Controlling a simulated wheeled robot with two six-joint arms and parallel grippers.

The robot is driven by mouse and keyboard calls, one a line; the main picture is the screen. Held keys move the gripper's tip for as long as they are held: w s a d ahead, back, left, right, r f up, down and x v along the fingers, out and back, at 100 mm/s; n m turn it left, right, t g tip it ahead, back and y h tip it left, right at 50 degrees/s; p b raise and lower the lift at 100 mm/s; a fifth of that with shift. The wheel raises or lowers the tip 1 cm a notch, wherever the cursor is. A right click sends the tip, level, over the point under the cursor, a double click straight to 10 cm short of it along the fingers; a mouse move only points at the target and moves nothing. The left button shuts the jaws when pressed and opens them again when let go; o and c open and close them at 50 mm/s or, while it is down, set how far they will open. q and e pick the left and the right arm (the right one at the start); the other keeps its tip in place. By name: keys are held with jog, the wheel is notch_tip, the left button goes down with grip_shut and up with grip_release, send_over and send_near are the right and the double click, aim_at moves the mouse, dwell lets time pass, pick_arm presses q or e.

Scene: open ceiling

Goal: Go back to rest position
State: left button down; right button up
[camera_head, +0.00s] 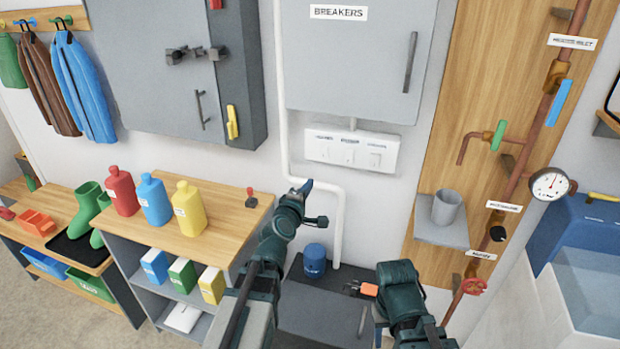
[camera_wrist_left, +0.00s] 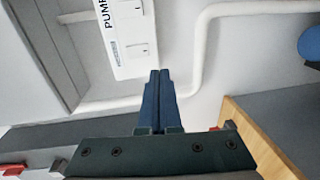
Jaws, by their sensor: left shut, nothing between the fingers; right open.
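My left gripper (camera_head: 306,186) is raised in front of the wall, in the middle of the head view, below and left of the white switch panel (camera_head: 351,149). Its blue fingers are shut together and empty. In the left wrist view the fingers (camera_wrist_left: 157,80) point up the picture toward the switch panel (camera_wrist_left: 130,38); I cannot tell whether they touch it. My right gripper (camera_head: 400,275) is lower and to the right, in front of the low dark cabinet. Its body shows, but its fingertips are hidden in the head view.
A white pipe (camera_head: 338,228) runs down the wall beside my left gripper. A blue canister (camera_head: 314,260) and an orange item (camera_head: 368,289) are on the low dark cabinet. A wooden shelf (camera_head: 150,236) with bottles stands left. A grey cup (camera_head: 446,207) sits on a ledge right.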

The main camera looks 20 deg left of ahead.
pick_arm(q)
jog(key=shift+s+f, duration=0.15)
jog(key=shift+s, duration=0.95)
pick_arm(e)
jog(key=shift+s+a+f, duration=0.1)
jog(key=shift+s+a, duration=0.05)
jog(key=shift+s, duration=0.2)
pick_arm(q)
jog(key=s+d+f+m+g+h+p, duration=0.1)
jog(key=s+d+f+m+g, duration=0.2)
jog(key=d+m, duration=0.15)
jog(key=s+d+f+m+g+h, duration=0.2)
jog(key=d+f+m, duration=0.15)
jog(key=d, duration=0.25)
jog(key=s+d+f+m+g+h+p, duration=0.1)
jog(key=s+d+f+m+g, duration=0.25)
jog(key=d, duration=0.25)
jog(key=s+a+f+m+g+y+p, duration=0.1)
jog(key=s+f+m+g+y, duration=0.1)
jog(key=s, duration=0.6)
jog(key=s+f+m+g+y+p, duration=0.1)
jog(key=s+f+m+g+y, duration=0.2)
jog(key=s+m+g, duration=0.3)
jog(key=s+m+y, duration=0.1)
jog(key=s+m, duration=0.1)
jog(key=s, duration=0.1)
jog(key=shift+a, duration=0.35)
pick_arm(e)
notch_tip(320, 180, up, 4)
